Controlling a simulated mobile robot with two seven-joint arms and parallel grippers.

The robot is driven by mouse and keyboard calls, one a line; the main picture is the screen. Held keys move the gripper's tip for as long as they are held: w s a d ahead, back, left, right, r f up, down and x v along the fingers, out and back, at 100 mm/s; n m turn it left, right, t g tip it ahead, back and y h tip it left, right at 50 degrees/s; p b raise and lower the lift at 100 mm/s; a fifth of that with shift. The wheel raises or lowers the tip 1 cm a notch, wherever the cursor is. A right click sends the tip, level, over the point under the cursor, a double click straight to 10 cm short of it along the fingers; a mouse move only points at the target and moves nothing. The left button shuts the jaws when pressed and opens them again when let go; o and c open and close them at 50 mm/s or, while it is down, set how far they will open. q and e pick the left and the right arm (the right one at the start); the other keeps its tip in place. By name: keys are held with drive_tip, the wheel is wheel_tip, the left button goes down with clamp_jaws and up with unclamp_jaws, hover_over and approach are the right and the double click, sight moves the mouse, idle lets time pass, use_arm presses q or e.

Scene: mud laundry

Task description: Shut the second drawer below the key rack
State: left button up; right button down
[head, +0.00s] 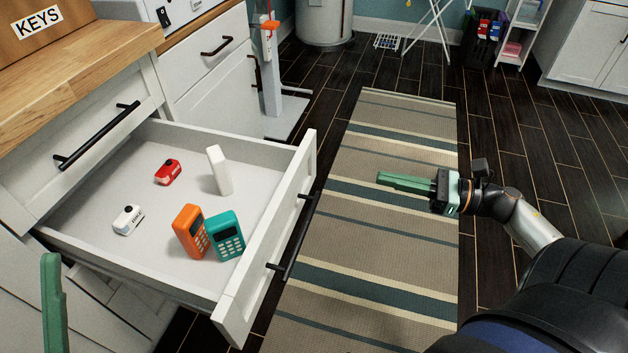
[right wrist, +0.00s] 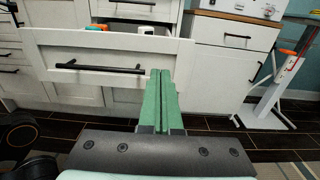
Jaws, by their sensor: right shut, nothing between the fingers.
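The second drawer (head: 272,245) below the key rack is pulled far out in the head view. Its white front has a black bar handle (head: 293,240). The drawer front also shows in the right wrist view (right wrist: 100,48). The key rack (head: 60,25) with its KEYS label is at the top left. My right gripper (head: 380,179) is shut and empty, to the right of the drawer front and apart from it, above the rug. My left gripper (head: 52,300) shows only as a green finger at the lower left edge; the rest is out of frame.
The drawer holds an orange calculator-like device (head: 190,231), a teal one (head: 226,235), a white block (head: 219,170), and small red (head: 168,171) and white (head: 128,220) items. A closed drawer (head: 80,155) sits above. The striped rug (head: 390,230) is clear.

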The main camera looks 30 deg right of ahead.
drive_tip(key=b, duration=0.3)
approach(305, 162)
drive_tip(key=x, duration=0.7)
